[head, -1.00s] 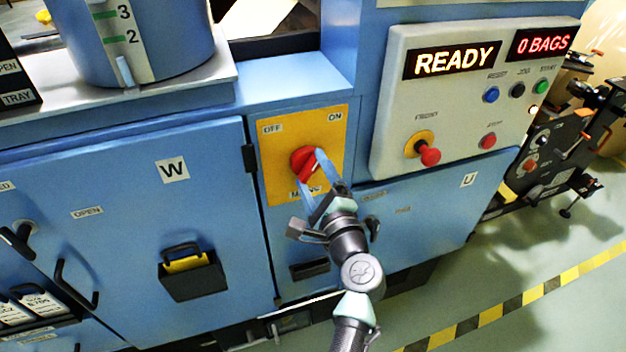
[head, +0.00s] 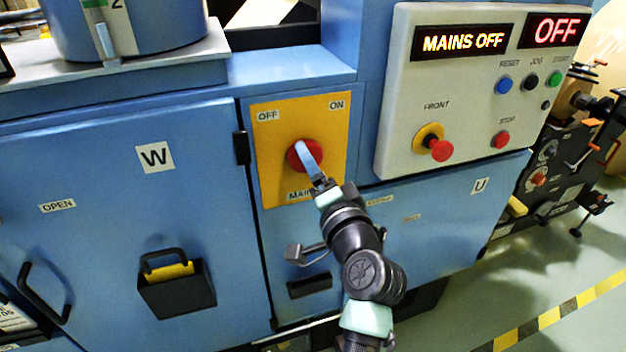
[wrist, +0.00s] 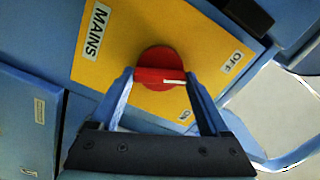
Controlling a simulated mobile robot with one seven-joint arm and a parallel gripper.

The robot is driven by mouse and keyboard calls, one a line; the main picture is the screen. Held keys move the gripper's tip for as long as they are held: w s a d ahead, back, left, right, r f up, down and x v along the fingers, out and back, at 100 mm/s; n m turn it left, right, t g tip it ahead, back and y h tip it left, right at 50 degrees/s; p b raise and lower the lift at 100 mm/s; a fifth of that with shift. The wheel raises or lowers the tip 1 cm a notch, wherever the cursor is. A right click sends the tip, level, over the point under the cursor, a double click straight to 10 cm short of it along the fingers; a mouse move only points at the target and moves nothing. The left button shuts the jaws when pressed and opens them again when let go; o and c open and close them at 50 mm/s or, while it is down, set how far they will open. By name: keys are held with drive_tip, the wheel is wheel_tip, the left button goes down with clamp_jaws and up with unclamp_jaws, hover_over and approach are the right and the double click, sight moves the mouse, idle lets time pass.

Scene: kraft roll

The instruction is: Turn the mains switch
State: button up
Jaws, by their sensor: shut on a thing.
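The mains switch is a round red knob (head: 293,158) on a yellow plate (head: 330,125) marked OFF at top left, ON at top right and MAINS below. My gripper (head: 306,150) is at the knob, and its blue fingers cover part of it. In the wrist view the fingers (wrist: 160,77) are shut on the raised red grip of the knob (wrist: 157,56), one finger at each end. The white line on the grip points between the OFF and ON labels in that view. The display (head: 463,42) reads MAINS OFF, and the smaller display (head: 556,31) reads OFF.
The panel at right carries a red mushroom button (head: 440,150) on yellow and several small buttons. A blue door marked W (head: 90,220) with a black holder (head: 177,285) is at left. Another door marked U (head: 450,205) is at lower right.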

drive_tip(key=shift+n+b, duration=1.45)
drive_tip(key=shift+n, duration=0.55)
drive_tip(key=o, duration=1.2)
drive_tip(key=v, duration=1.3)
